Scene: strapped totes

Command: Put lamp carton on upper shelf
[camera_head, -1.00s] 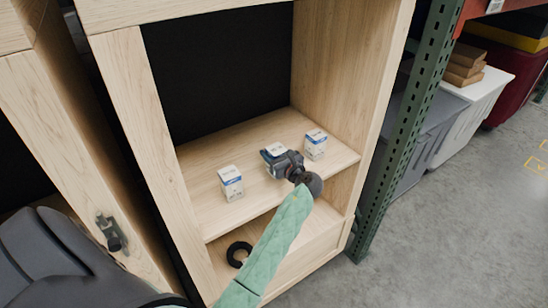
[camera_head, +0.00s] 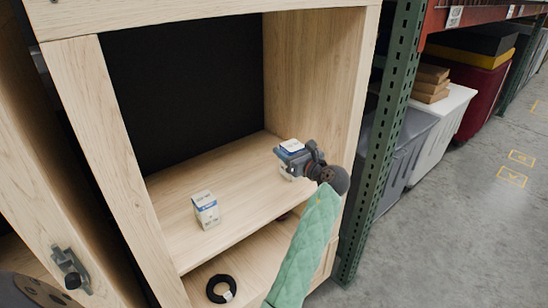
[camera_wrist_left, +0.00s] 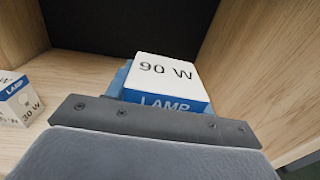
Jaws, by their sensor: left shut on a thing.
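My left gripper (camera_head: 297,157) is shut on a lamp carton (camera_head: 291,147), white and blue, and holds it over the right part of the cabinet's shelf (camera_head: 170,195). In the left wrist view the held carton (camera_wrist_left: 165,75) reads 90 W on its white top and LAMP on its blue side. A second carton (camera_head: 206,209) stands on the shelf, left of my gripper; a 30 W carton (camera_wrist_left: 18,98) shows at the left of the wrist view. My right gripper is out of view.
A black ring (camera_head: 221,288) lies in the lower compartment. The cabinet's right wall (camera_head: 315,85) rises close behind my gripper. A green rack post (camera_head: 385,130) stands right of the cabinet, with bins beyond. The shelf between the left carton and my gripper is clear.

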